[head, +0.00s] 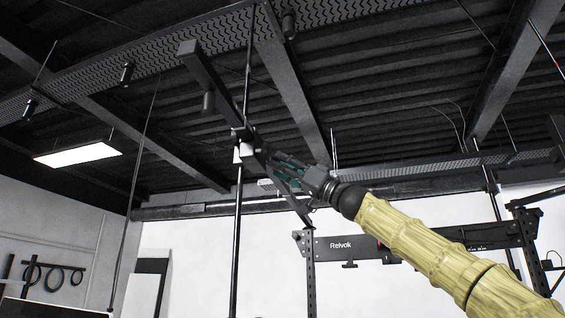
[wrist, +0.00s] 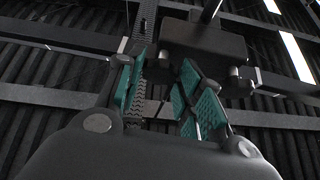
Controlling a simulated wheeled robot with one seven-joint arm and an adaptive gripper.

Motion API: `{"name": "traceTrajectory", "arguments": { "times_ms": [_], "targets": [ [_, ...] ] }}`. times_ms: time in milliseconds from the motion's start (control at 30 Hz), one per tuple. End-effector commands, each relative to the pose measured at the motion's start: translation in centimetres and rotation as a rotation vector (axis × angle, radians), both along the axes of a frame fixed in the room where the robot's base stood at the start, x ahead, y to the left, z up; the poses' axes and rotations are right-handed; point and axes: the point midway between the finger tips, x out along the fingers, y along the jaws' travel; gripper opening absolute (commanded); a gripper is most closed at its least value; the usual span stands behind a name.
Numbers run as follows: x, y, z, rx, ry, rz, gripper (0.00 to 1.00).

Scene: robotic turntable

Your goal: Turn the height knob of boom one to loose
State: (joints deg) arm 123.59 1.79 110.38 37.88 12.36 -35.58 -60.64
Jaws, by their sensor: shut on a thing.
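Boom one (head: 215,80) is a long dark bar that slants down from upper left to lower right. It crosses a dark upright pole (head: 237,215) at a clamp (head: 243,136) with small pale parts. My gripper (head: 272,164) reaches in from the right, its teal-padded fingers beside the boom just right of the clamp. In the wrist view my gripper (wrist: 165,75) has its fingers a little apart, closed around the height knob. The knob is mostly hidden between the fingers, and its turn position cannot be told. A dark boom block (wrist: 205,40) sits just beyond the fingertips.
A dark rack (head: 345,247) stands behind at the lower right. A lit ceiling panel (head: 78,154) and dark roof beams (head: 290,90) are overhead. Thin hanging rods (head: 140,150) stand to the left. The air left of the pole is mostly open.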

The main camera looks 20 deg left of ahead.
Motion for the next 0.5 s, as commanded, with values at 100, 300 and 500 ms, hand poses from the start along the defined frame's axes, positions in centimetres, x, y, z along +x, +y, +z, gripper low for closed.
{"name": "traceTrajectory", "arguments": {
  "times_ms": [100,300,500],
  "targets": [
    [0.14,0.08,0.13,0.002,-0.048,0.0,0.13],
    [0.15,0.1,0.02,0.004,-0.099,-0.001,0.13],
    [0.15,0.09,-0.06,0.005,-0.114,0.0,0.12]
  ]
}}
